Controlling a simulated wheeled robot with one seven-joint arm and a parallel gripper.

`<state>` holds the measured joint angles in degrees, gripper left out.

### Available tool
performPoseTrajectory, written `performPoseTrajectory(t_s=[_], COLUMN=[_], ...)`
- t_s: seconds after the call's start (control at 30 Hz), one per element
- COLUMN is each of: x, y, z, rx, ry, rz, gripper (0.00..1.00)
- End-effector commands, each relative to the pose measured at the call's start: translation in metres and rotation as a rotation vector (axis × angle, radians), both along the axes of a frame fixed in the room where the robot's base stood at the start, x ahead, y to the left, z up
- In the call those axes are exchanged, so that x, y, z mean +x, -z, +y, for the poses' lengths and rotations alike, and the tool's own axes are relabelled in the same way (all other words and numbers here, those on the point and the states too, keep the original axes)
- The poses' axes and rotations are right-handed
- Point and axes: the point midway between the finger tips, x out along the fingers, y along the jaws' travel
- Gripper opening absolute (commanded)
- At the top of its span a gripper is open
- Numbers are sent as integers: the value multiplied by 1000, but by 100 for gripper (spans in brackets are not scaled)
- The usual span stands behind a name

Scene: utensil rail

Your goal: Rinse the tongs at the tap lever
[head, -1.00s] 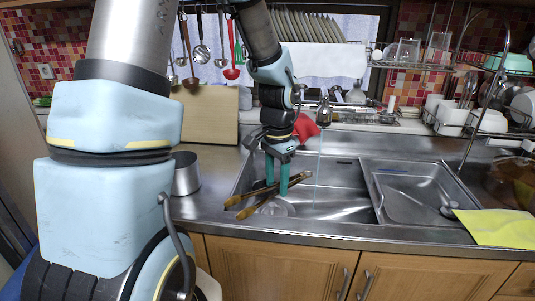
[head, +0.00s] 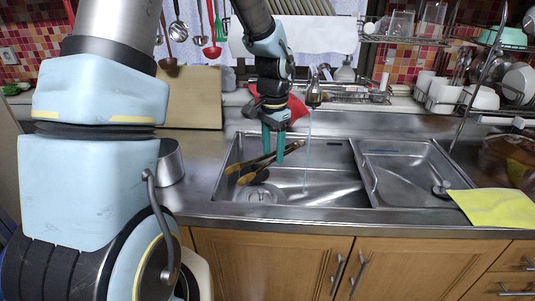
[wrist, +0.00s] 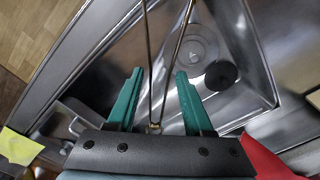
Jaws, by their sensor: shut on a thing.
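The tongs (head: 247,179) are dark, with two long arms spread apart. My gripper (head: 273,152) has two green fingers and is shut on them, pointing down over the left basin of the sink (head: 330,180). In the wrist view the tongs (wrist: 151,70) run between the green fingers (wrist: 158,100), their far ends toward the drain. The tap (head: 313,92) is right of my gripper, behind the basin. A thin water stream (head: 308,140) falls from it into the left basin. The tongs appear left of the stream; contact with it does not show.
A red cloth (head: 297,108) lies behind my gripper. A yellow cloth (head: 495,207) lies on the counter at right. A metal pot (head: 170,165) stands left of the sink. A dish rack (head: 455,105) stands at back right. The right basin (head: 405,175) is mostly clear.

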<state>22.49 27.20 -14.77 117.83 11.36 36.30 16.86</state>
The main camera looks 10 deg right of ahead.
Motion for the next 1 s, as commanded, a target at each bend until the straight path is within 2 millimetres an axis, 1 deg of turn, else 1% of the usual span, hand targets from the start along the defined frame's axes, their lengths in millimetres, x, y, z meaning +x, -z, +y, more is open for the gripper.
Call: performPoseTrajectory(t_s=[0.7, 1.0], x=[46, 58], y=[13, 16], z=[-49, -61], rx=[0, 0], ry=[0, 0], rz=[0, 0], gripper=[0, 0])
